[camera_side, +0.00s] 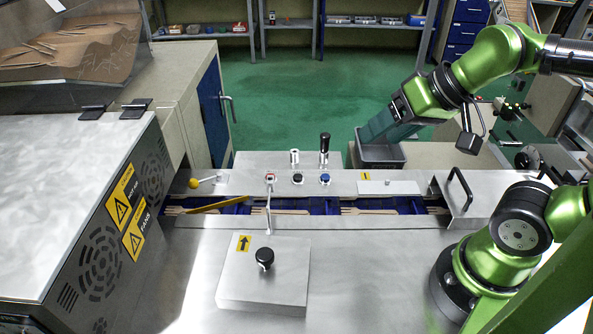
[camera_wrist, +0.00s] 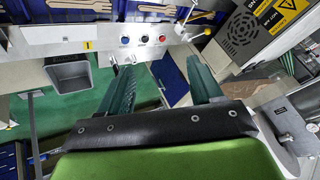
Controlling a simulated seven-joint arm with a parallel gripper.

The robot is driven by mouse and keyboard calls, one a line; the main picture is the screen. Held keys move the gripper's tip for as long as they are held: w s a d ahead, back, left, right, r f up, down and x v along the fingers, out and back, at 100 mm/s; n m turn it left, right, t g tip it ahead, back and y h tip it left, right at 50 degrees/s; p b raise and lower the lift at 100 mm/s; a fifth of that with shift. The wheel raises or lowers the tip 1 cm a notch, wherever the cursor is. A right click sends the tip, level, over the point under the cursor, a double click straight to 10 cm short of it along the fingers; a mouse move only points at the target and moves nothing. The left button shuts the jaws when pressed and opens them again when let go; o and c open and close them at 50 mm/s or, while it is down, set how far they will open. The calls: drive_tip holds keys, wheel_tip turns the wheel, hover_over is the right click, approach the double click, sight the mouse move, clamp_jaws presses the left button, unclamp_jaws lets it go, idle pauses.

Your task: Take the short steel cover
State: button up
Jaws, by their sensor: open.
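Two steel covers show in the side view, and I cannot tell for sure which one is the short cover. A square steel cover with a black knob and a yellow arrow label (camera_side: 235,278) lies flat on the bench front. A steel cover with a black bar handle (camera_side: 470,209) sits over the right end of the fork channel. My gripper (camera_side: 376,130) is raised behind the control panel, near the grey bin and apart from both covers. In the wrist view my gripper (camera_wrist: 157,78) has its two green fingers spread, with nothing between them.
A grey bin (camera_side: 381,165) stands behind the panel (camera_side: 345,186) with its buttons and black lever. Wooden forks (camera_side: 370,211) lie in the blue channel. A large machine box (camera_side: 75,215) with warning labels stands left. The steel bench (camera_side: 375,285) is clear right of the knobbed cover.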

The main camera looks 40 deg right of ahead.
drive_tip(key=w+a+f+n+g, duration=0.2)
drive_tip(key=w+a+n+g, duration=0.25)
drive_tip(key=a, duration=0.85)
drive_tip(key=m+g+h, duration=0.2)
drive_tip(key=g, duration=0.1)
hover_over(264, 254)
drive_tip(key=f, duration=0.1)
drive_tip(key=shift+t, duration=0.25)
wheel_tip(264, 254, down, 17)
drive_tip(key=shift+r, duration=0.15)
clamp_jaws()
drive_tip(key=shift+r, duration=0.15)
